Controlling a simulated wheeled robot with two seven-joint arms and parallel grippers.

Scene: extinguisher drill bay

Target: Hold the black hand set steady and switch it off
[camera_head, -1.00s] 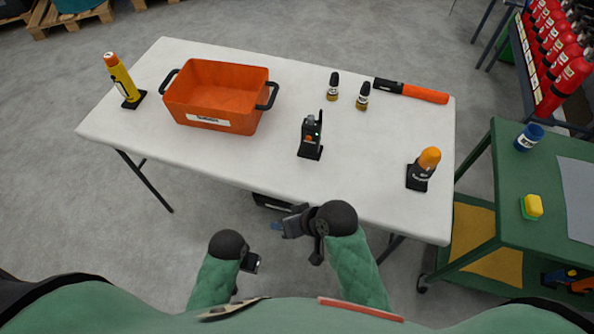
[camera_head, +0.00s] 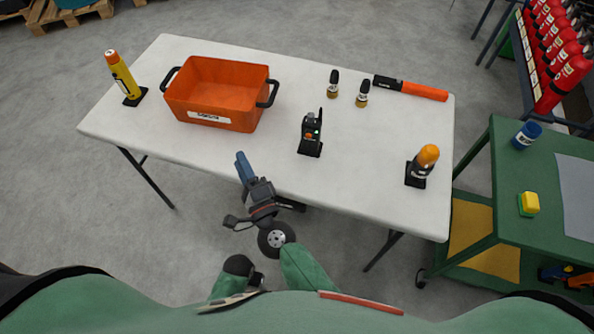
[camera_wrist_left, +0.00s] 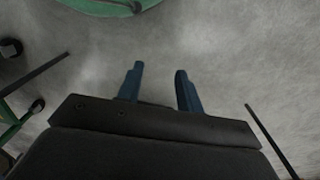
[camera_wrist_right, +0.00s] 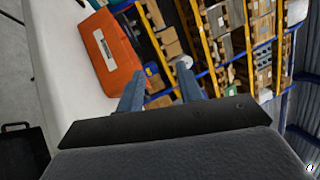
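The black hand set (camera_head: 311,130) stands upright in a small black base on the white table, right of the orange bin. It has a stub antenna, a small green light and an orange spot on its face. My right gripper (camera_head: 243,165) is at the table's front edge, left of and nearer than the hand set, apart from it. Its blue fingers stand apart and empty in the right wrist view (camera_wrist_right: 160,90). My left gripper (camera_wrist_left: 160,85) is open and empty over the floor in the left wrist view; its fingers are hidden in the head view.
The white table (camera_head: 370,170) also holds an orange bin (camera_head: 216,108), a yellow torch (camera_head: 122,78), two small brass-and-black items (camera_head: 334,84), an orange-and-black baton (camera_head: 412,90) and an orange-topped beacon (camera_head: 424,165). A green cart (camera_head: 520,175) stands close at the right. The table front is clear around the hand set.

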